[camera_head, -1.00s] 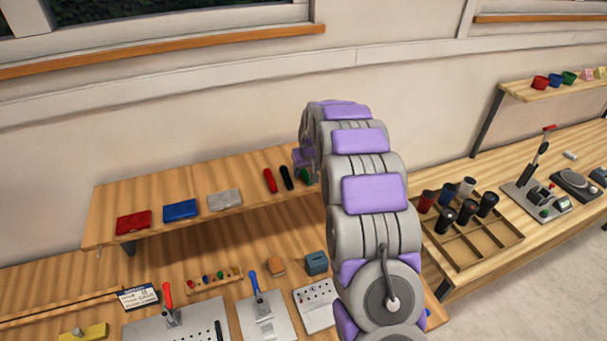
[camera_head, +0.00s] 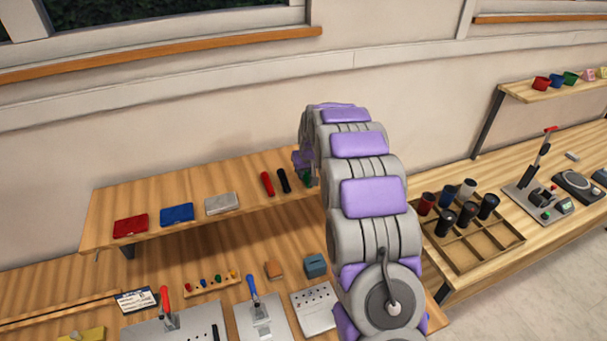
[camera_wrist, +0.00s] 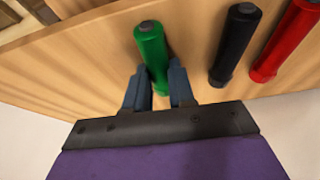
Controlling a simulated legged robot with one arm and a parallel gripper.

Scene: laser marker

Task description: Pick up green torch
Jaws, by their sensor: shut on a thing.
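The green torch (camera_wrist: 151,48) stands out between my fingers in the wrist view, over the wooden shelf. My gripper (camera_wrist: 159,85) is shut on its near end, one blue-grey finger on each side. In the head view a bit of the green torch (camera_head: 307,179) shows beside my arm, at the right part of the shelf. My arm hides most of my gripper there. I cannot tell whether the torch touches the shelf.
A black torch (camera_wrist: 236,45) and a red torch (camera_wrist: 287,42) lie close beside the green one. Red, blue and grey flat boxes (camera_head: 177,214) lie further left on the shelf (camera_head: 150,195). A bench with tools is below. A divided tray (camera_head: 480,240) with dark cylinders stands at right.

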